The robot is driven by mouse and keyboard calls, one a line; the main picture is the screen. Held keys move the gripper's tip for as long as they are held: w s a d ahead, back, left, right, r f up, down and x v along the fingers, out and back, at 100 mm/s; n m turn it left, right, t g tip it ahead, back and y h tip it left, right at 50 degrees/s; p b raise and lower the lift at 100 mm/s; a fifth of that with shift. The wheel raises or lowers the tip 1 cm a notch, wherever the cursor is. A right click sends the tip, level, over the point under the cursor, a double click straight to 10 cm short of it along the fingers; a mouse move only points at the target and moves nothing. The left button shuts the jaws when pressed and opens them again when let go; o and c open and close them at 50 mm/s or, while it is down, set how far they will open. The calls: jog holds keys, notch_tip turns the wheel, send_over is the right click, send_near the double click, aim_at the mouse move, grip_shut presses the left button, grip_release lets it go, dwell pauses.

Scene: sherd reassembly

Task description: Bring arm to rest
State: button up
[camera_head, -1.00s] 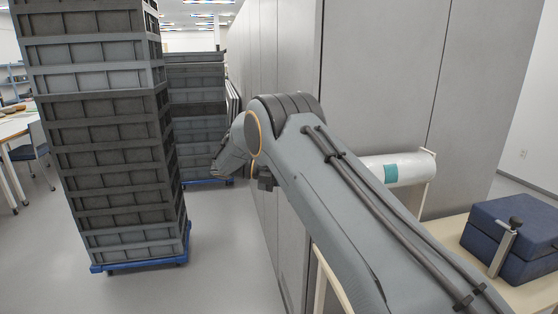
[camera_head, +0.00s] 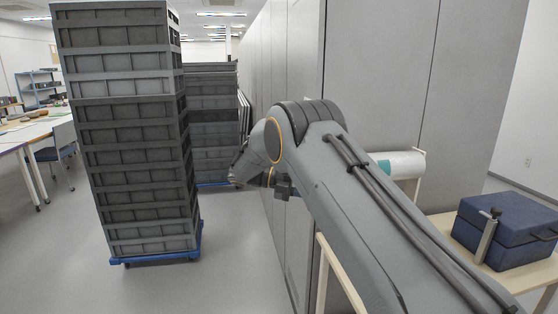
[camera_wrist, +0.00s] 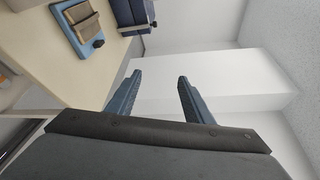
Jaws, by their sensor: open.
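In the wrist view my gripper (camera_wrist: 160,84) is open, its two dark blue fingers apart with nothing between them. The fingers point out over free space beyond the table edge, with white wall behind. In the head view my arm reaches from the lower right toward the middle and bends down at the elbow. The end of the arm is partly hidden behind the elbow, and the fingers are not clear there.
A tall stack of grey crates (camera_head: 140,150) on a blue dolly stands left, another stack (camera_head: 212,120) behind. Grey cabinets (camera_head: 420,80) line the right. A wooden table (camera_head: 440,226) holds a blue case (camera_head: 510,232) and a white roll (camera_head: 400,164). A book on a blue board (camera_wrist: 80,25) lies there.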

jog(key=s+d+f+m+y, duration=0.3)
jog(key=s+d+m+y, duration=0.1)
jog(key=s+m, duration=0.25)
jog(key=s+d+f+m+y, duration=0.4)
jog(key=s+m+y, duration=0.1)
jog(key=s, duration=0.2)
jog(key=s+a+f+m+t+y, duration=0.1)
jog(key=s+f+m+t+y, duration=0.1)
jog(key=s+m, duration=0.7)
jog(key=s+f+m+t+y, duration=0.1)
jog(key=s+m+y, duration=0.4)
jog(key=s+m, duration=0.4)
jog(key=shift+s+a+f+m+t, duration=0.25)
jog(key=shift+a+f+m+t, duration=0.15)
jog(key=shift+m, duration=0.25)
